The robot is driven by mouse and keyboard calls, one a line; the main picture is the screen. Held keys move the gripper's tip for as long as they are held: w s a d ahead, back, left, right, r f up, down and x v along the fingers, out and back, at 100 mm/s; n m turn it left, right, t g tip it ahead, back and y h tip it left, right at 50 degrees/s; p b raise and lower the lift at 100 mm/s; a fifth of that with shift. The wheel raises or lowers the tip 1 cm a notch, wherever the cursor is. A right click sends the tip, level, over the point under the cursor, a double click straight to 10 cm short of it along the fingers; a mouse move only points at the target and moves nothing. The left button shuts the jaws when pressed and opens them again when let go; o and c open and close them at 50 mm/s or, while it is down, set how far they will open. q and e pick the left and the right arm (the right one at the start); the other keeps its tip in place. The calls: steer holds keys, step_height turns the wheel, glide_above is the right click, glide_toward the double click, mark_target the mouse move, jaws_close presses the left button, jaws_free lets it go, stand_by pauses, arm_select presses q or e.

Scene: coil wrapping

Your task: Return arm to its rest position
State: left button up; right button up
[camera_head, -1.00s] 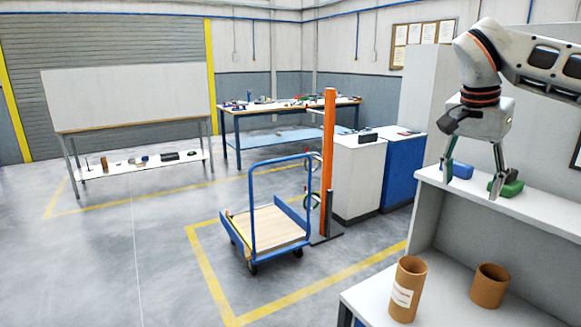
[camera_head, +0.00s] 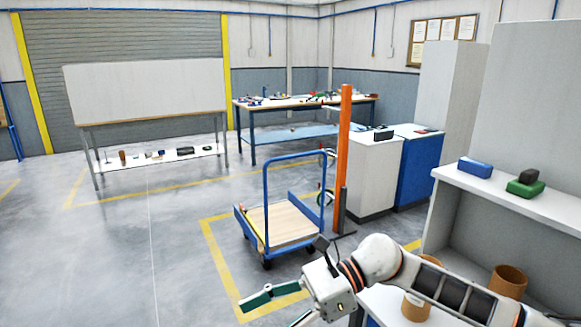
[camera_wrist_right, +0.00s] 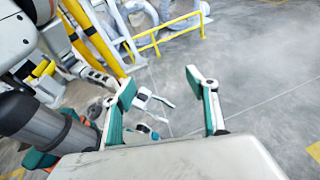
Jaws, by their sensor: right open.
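My right arm comes in from the lower right of the head view. Its gripper (camera_head: 268,314) is low in front of the shelf unit, over the floor, with its fingers apart and nothing between them. The lower finger is partly cut off by the frame's bottom edge. In the right wrist view the two teal-padded fingers (camera_wrist_right: 160,84) stand wide apart, with only floor and background between them. My left gripper does not show in the head view.
The shelf unit (camera_head: 562,219) stands at right, with a blue box (camera_head: 475,167) and a green item (camera_head: 525,187) on top. Cardboard tubes (camera_head: 508,281) (camera_head: 416,306) stand below, one partly behind my arm. A blue cart (camera_head: 282,224) and orange post (camera_head: 344,150) stand beyond.

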steer(key=w+d+f+m+t, duration=0.45)
steer(key=m+t, duration=0.55)
steer(key=m, duration=0.7)
steer(key=w+d+f+m+t, duration=0.4)
steer(key=m+t, duration=0.6)
steer(key=m, duration=0.8)
steer(key=s+d+f+m+h, duration=0.3)
steer(key=d+f+m+h, duration=0.15)
steer(key=f, duration=0.25)
steer(key=s+d+f+m+h, duration=0.3)
steer(key=d+f+m, duration=0.2)
steer(key=f, duration=0.2)
steer(key=s+d+f+m+g+h, duration=0.2)
steer(key=s+d+f+m, duration=0.2)
steer(key=s+f, duration=0.3)
steer(key=s+d+f+m+g+h, duration=0.2)
steer(key=s+d+f+m+g, duration=0.1)
steer(key=s+d+f, duration=0.3)
step_height(320, 180, down, 3)
steer(key=shift+s+r+m, duration=0.2)
steer(key=shift+s+m, duration=0.25)
steer(key=shift+s, duration=0.2)
steer(key=shift+h, duration=0.25)
